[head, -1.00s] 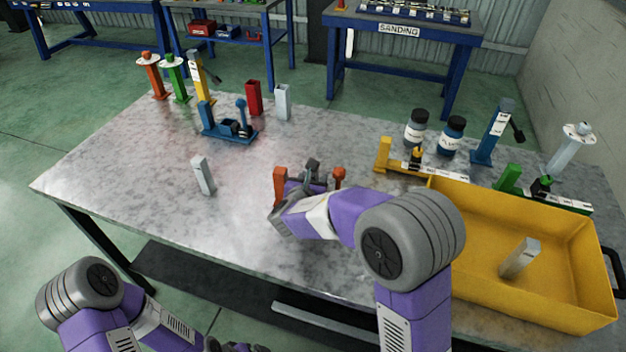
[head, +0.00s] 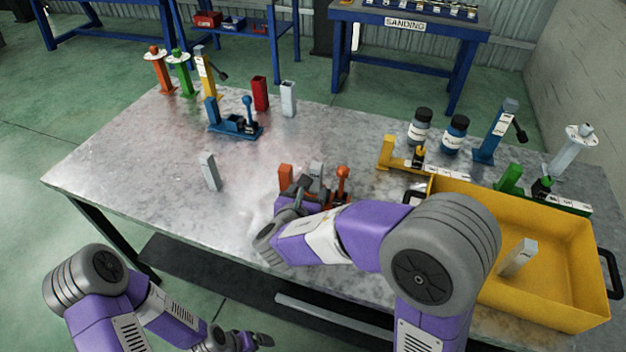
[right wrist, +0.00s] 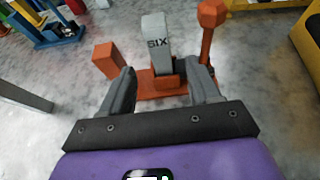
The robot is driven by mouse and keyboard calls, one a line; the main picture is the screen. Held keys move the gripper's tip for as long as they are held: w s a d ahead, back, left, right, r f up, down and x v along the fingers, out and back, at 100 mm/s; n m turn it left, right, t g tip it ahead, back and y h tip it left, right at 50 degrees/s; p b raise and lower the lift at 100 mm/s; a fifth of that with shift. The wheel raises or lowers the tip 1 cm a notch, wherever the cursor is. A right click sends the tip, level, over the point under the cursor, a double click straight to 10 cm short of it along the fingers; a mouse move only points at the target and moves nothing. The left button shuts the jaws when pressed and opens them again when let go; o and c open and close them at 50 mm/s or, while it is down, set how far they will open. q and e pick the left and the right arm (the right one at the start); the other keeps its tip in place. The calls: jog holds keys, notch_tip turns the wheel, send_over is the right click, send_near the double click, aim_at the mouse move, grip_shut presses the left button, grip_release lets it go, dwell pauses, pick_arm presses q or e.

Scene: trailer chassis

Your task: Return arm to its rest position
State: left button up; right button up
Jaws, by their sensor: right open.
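My right gripper (head: 290,200) is over the near middle of the grey metal table (head: 130,165), just in front of an orange fixture (head: 342,182). In the right wrist view its two fingers (right wrist: 163,88) are apart with nothing between their tips.
A yellow bin (head: 455,238) with a grey post (head: 518,257) inside stands right of my right arm. A loose grey post (head: 210,172) stands left of the gripper. A blue fixture (head: 235,128), yellow fixture (head: 395,155) and two bottles stand farther back.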

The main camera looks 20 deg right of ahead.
jog(key=shift+v, duration=1)
